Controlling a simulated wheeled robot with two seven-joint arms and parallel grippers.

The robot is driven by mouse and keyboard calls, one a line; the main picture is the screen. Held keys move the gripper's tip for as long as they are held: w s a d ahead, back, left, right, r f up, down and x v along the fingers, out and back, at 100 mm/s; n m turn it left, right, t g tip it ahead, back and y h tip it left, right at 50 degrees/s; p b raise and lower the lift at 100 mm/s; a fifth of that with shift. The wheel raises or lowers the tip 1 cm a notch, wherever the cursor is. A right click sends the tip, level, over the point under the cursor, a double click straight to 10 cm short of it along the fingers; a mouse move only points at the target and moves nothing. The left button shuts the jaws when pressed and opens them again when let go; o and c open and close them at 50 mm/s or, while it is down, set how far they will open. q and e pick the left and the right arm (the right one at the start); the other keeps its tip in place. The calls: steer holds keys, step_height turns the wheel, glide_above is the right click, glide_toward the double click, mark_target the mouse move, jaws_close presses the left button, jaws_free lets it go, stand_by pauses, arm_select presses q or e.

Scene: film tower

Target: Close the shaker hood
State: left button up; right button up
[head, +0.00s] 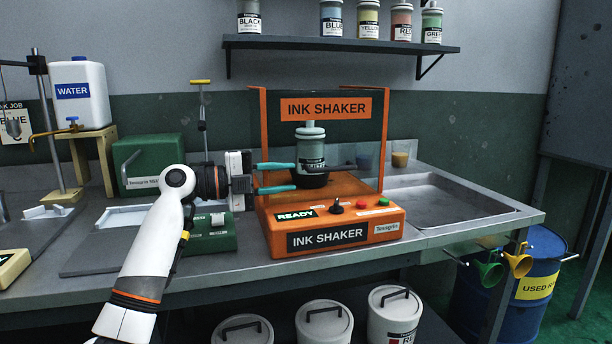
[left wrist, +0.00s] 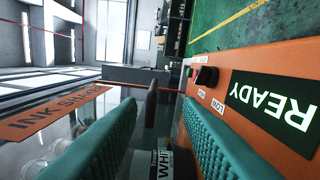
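The ink shaker has an orange base (head: 335,222) with a lit READY label (head: 297,214). Its hood (head: 386,130) shows as an upright orange frame with an INK SHAKER sign (head: 325,108); I cannot tell whether it is fully down. The sign also shows in the left wrist view (left wrist: 50,115). A white-ink jar (head: 311,155) stands inside the frame. My left gripper (head: 294,177) is open, its teal fingers level in front of the jar. A dark bar (left wrist: 151,105) shows between the fingers in the left wrist view; contact is unclear. My right gripper is out of view.
A green case (head: 150,165) and a green unit (head: 208,232) stand left of the shaker. A sink (head: 450,197) lies to the right, with a small cup (head: 400,155) behind. Ink jars line a shelf (head: 340,45) above. Lidded buckets (head: 324,325) stand below the bench.

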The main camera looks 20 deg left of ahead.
arm_select(q)
steer(key=v, duration=0.4)
steer(key=shift+f, duration=0.1)
stand_by(0.4)
